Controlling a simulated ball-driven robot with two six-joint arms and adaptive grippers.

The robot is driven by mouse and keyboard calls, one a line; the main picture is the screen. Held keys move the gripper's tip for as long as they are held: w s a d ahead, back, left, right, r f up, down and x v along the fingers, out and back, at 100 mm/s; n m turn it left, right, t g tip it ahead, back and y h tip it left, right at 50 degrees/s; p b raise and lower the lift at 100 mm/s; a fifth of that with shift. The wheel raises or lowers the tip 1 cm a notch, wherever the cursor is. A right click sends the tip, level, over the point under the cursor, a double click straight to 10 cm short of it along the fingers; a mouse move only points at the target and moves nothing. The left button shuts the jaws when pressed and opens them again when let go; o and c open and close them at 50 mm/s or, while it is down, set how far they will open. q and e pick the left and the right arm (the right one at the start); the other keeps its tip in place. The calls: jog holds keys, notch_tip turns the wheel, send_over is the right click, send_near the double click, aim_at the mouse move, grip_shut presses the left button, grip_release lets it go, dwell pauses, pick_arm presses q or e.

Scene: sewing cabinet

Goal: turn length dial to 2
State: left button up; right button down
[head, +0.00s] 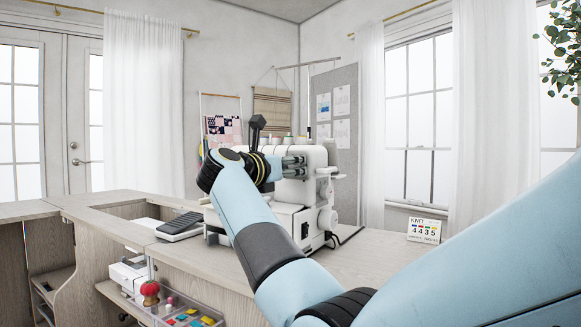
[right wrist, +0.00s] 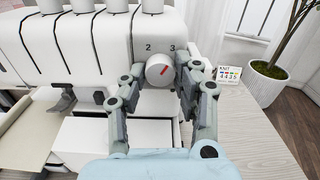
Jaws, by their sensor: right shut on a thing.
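The white sewing machine (head: 316,158) stands on the wooden cabinet top. Its length dial (right wrist: 159,69) is a round grey-white knob on the front in the right wrist view. The printed numbers 2 and 3 stand above it, 2 to the left and 3 to the right. The red mark on the dial points up and right, on the side of the 3. My right gripper (right wrist: 158,78) is shut on the dial, with a finger on either side. In the head view the right gripper (head: 293,164) is at the machine and the dial is hidden. My left gripper is not in view.
A small KNIT 4435 card (head: 425,230) stands on the cabinet top (head: 375,258) to the right. A dark foot pedal (head: 180,223) lies at the left. A potted plant (right wrist: 270,79) stands on the floor beyond the top. The top right of the machine is mostly clear.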

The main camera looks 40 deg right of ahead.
pick_arm(q)
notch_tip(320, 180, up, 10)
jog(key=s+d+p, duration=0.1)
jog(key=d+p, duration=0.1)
jog(key=p, duration=1)
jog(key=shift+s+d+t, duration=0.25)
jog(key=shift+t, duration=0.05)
pick_arm(e)
jog(key=shift+n, duration=5.9)
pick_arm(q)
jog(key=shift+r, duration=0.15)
pick_arm(e)
jog(key=c, duration=1)
grip_release()
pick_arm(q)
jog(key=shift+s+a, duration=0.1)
